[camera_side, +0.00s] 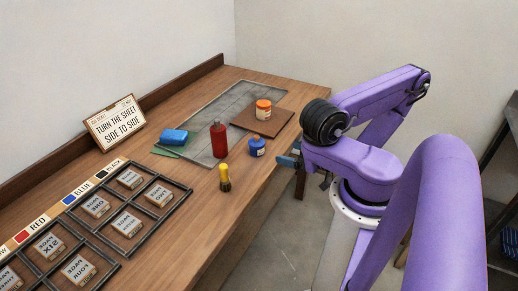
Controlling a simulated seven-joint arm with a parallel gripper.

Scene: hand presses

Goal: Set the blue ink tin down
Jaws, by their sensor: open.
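The blue ink tin (257,147), with a pale label, stands upright on the wooden table near its front edge, just off the grey slab. My gripper (289,161) is open, at the table's front edge to the right of the tin. A gap shows between them, and the tin looks free of the jaws. The fingers are small here and partly hidden by my purple arm.
A red bottle (218,141) and a yellow-capped bottle (224,179) stand left of the tin. An orange tin (263,110) sits on a brown board (282,118). A grey slab (235,97), blue sponge (173,137), sign (115,123) and divided rack (151,209) are farther left.

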